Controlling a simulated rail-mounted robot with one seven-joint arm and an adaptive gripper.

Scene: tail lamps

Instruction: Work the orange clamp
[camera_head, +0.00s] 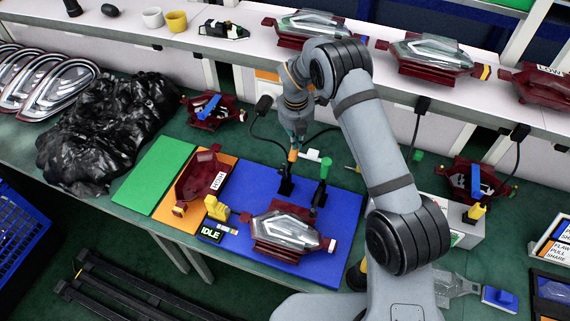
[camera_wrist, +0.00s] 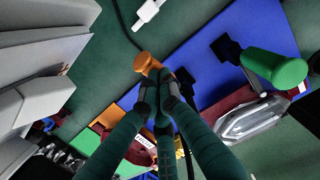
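The orange clamp (camera_head: 292,157) stands on the blue panel in the head view, with its orange handle upright above a black base. Its orange handle end (camera_wrist: 147,64) shows just beyond the fingertips in the wrist view. My gripper (camera_head: 296,143) points down at the handle from above. In the wrist view, my gripper's dark green fingers (camera_wrist: 160,88) come close together at the handle; whether they press on it is not clear. The fingers hide part of the clamp. A clear-and-red tail lamp (camera_head: 286,231) lies on the blue panel in front of the clamp.
A green-handled clamp (camera_head: 325,168) stands close to the right of the orange one. A yellow clamp (camera_head: 217,208) and an IDLE display (camera_head: 211,233) are at the front left. A red lamp housing (camera_head: 201,180) lies on the orange panel. Black cables run near my gripper.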

